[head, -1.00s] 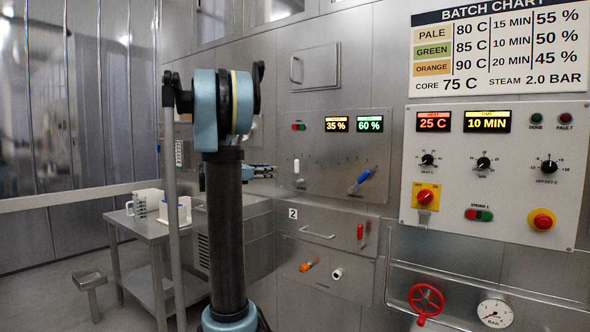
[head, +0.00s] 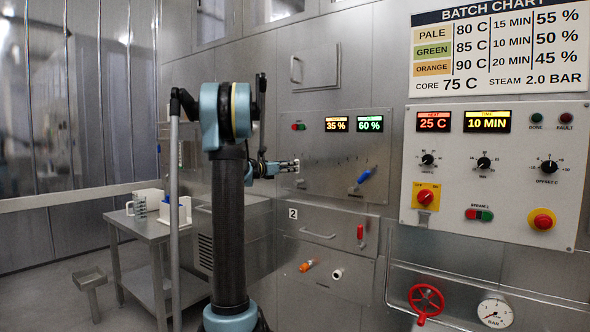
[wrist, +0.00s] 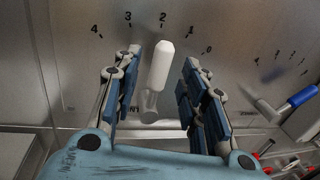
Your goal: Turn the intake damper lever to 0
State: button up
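The intake damper lever has a white handle (wrist: 161,66) on a metal pivot on the steel panel. In the wrist view it stands nearly upright, its tip by the 2 of a scale that runs from 4 at left to 0 at right. My gripper (wrist: 164,70) is open, with one finger pad on each side of the handle in the picture and gaps on both sides. I cannot tell how deep the handle sits between the pads. In the head view my gripper (head: 290,166) is at the panel and hides the white handle.
A blue-handled lever (wrist: 301,97) with its own scale is to the right on the same panel, also in the head view (head: 366,174). Displays (head: 354,124) read 35 % and 60 %. A red-handled lever (head: 360,232) is below. A small table (head: 150,226) stands at left.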

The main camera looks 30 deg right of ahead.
jog(key=shift+w+d, duration=0.25)
jog(key=shift+d, duration=0.95)
jog(key=shift+w+d, duration=0.2)
jog(key=shift+d, duration=1)
jog(key=shift+c, duration=0.5)
grip_shut()
